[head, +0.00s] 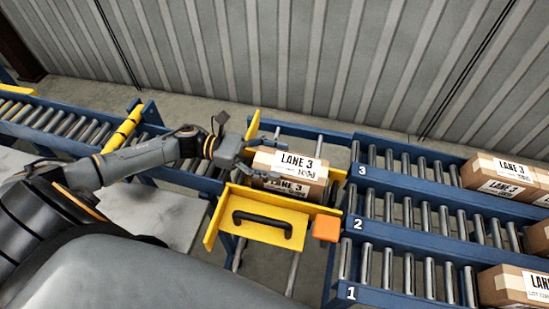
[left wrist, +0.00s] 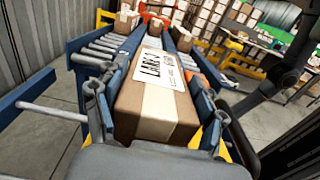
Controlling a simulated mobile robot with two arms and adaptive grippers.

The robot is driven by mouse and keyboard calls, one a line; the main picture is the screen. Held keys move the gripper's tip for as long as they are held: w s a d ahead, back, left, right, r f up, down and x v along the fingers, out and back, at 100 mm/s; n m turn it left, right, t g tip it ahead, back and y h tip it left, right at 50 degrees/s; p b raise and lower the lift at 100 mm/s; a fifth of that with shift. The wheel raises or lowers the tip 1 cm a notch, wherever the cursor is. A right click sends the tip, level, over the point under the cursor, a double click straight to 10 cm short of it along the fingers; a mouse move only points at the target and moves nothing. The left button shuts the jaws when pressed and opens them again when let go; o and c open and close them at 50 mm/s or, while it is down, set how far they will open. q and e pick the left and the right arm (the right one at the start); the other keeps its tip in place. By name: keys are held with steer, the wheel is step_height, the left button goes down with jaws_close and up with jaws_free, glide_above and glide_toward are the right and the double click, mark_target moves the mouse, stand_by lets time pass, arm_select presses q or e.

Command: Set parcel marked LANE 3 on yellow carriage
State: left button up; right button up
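The brown LANE 3 parcel (head: 313,172) lies on the yellow carriage (head: 262,201), between its yellow side plates. In the left wrist view the parcel (left wrist: 158,97) fills the middle, its label upward. My left gripper (head: 268,156) reaches in from the left at the parcel's left end. Its fingers straddle the parcel, one on the far side and one on the near side. A gap seems to show at the far finger, so it looks open around the parcel. My right gripper is in neither view.
Blue roller lanes numbered 3 (head: 362,170), 2 (head: 357,224) and 1 (head: 351,293) run off to the right. More LANE 3 cartons (head: 484,173) stand on them. The carriage has a black handle (head: 263,227) and an orange block (head: 326,228). A roller conveyor (head: 60,122) lies at left.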

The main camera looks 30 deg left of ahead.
arm_select(q)
steer(key=shift+o, duration=1)
steer(key=shift+r+p, duration=0.35)
steer(key=shift+p, duration=0.05)
steer(key=shift+r+p, duration=0.4)
steer(key=shift+p, duration=0.05)
steer(key=b+v, duration=0.2)
steer(key=v, duration=0.5)
steer(key=shift+a, duration=0.25)
steer(key=shift+f, duration=0.1)
